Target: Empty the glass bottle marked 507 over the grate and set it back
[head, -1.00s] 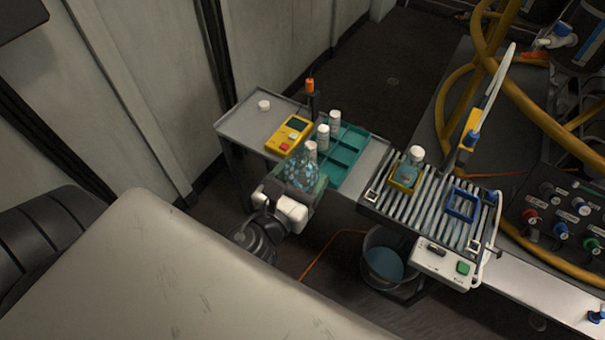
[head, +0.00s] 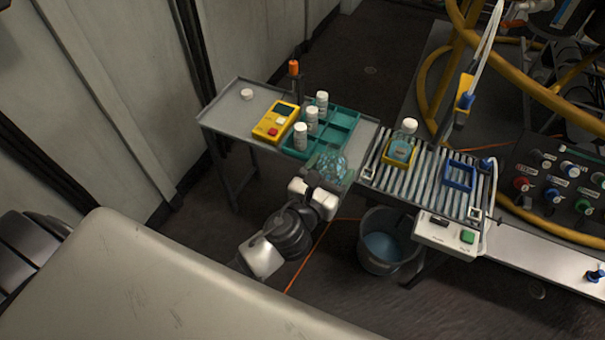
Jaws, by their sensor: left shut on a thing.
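My left gripper (head: 322,186) is shut on a clear glass bottle (head: 328,164) with bluish glints, held at the front edge of the side table. Its neck and any marking cannot be made out, so I cannot read 507 on it or tell its tilt. The slatted grate (head: 437,190) lies to the right of the held bottle, with a gap between them. Another clear bottle with a white cap (head: 409,126) stands in a yellow holder (head: 399,159) on the grate. An empty blue holder (head: 459,177) sits to its right. My right gripper is not in view.
A green divided tray (head: 339,137) holds several white-capped bottles (head: 300,133) at its left side. A yellow meter (head: 276,122) stands beside it. A bucket (head: 386,240) of bluish liquid is below the grate. A control box (head: 446,232) fronts the grate.

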